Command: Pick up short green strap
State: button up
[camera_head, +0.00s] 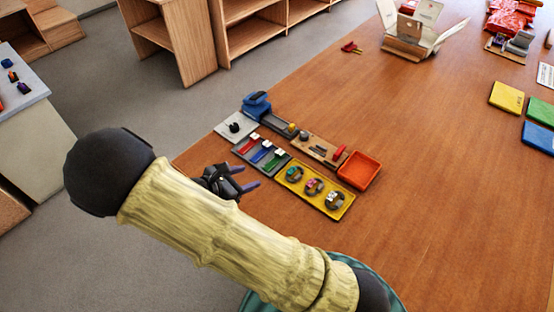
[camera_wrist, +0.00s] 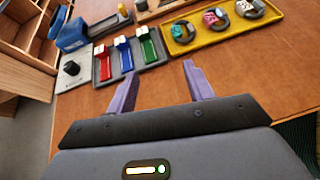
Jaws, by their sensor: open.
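A short green strap (camera_wrist: 148,48) with a white end lies in a dark grey tray (camera_wrist: 105,80), at the right of a blue strap (camera_wrist: 125,55) and a red strap (camera_wrist: 102,66). In the head view the green strap (camera_head: 273,161) is at the tray's right end. My gripper (camera_wrist: 160,72) is open and empty, with purple fingers. It is short of the tray's near edge in the wrist view, apart from the straps. In the head view my gripper (camera_head: 248,177) is beside the tray, at its lower left.
A yellow tray (camera_head: 334,213) holds three round coiled items. An orange-red bin (camera_head: 359,170), a tan tray (camera_head: 310,143), a blue device (camera_head: 256,105) and a light plate with a black knob (camera_head: 224,132) stand close by.

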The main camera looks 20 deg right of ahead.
jog(key=shift+w+a+n+t, duration=0.3)
jog(key=shift+a+n+t, duration=0.15)
jog(key=shift+a+n, duration=0.15)
jog(key=shift+w+a+n+t, duration=0.25)
jog(key=shift+a+n+t, duration=0.25)
jog(key=shift+a, duration=0.1)
jog(key=shift+d, duration=0.1)
jog(key=p, duration=0.3)
send_near(278, 154)
jog(key=shift+w+d+f, duration=0.95)
jog(key=shift+w+f, duration=0.2)
jog(key=shift+w+d+r, duration=0.1)
jog(key=shift+w+d, duration=0.05)
jog(key=shift+d, duration=0.15)
jog(key=x, duration=0.1)
jog(key=p+x, duration=0.1)
jog(key=x, duration=0.1)
jog(key=p+x, duration=0.1)
jog(key=shift+d+r, duration=0.3)
jog(key=shift+d, duration=0.1)
jog(key=shift+w+d+f, duration=0.1)
